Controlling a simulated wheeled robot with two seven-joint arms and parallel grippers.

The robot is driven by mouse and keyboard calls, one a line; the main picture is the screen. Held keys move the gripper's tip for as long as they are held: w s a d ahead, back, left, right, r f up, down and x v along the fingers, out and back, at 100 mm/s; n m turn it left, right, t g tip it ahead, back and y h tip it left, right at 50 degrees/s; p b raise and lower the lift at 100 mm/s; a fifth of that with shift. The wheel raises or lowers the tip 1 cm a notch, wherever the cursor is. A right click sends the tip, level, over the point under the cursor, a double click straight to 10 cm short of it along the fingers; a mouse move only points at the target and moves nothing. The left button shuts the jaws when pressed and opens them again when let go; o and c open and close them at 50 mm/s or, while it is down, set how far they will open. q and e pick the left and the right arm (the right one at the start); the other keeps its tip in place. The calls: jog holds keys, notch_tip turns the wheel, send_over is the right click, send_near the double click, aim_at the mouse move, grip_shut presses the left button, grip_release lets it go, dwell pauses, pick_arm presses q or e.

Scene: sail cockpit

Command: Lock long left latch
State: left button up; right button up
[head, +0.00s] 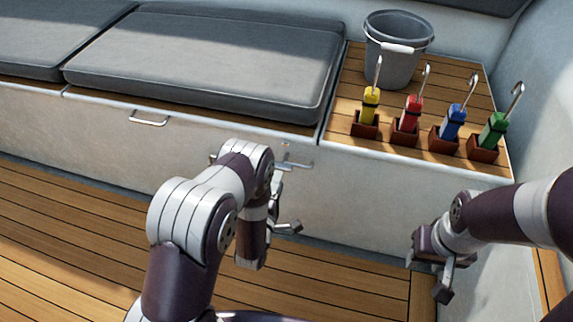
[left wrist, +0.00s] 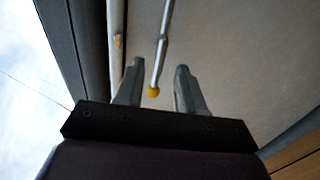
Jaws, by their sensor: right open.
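The long left latch shows as a thin metal bar (head: 298,164) on the white locker front, just below the cushion edge. Part of that front is hidden behind my left arm. In the left wrist view, a metal rod with a yellow tip (left wrist: 162,60) lies between the two fingers of my left gripper (left wrist: 157,88). The fingers are apart, with a gap on each side of the rod. In the head view, my left gripper (head: 281,208) is partly hidden by my forearm, close to the locker front. My right gripper (head: 432,272) is open and empty, low at the right.
A metal pull handle (head: 148,118) is on the locker front to the left. Grey cushions (head: 210,60) cover the bench. A grey bucket (head: 397,65) and several coloured-handled tools in brown holders stand on the wooden top (head: 350,88). The plank floor (head: 75,225) is clear.

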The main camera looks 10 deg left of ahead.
aim_at(285, 161)
pick_arm(q)
jog(key=w+b, duration=0.1)
jog(key=w, duration=0.2)
jog(key=w+b, duration=0.1)
jog(key=w, duration=0.3)
jog(key=shift+w+d+f, duration=0.1)
jog(key=shift+w+f, duration=0.1)
jog(key=shift+w+r, duration=0.15)
jog(key=shift+w, duration=0.35)
grip_shut()
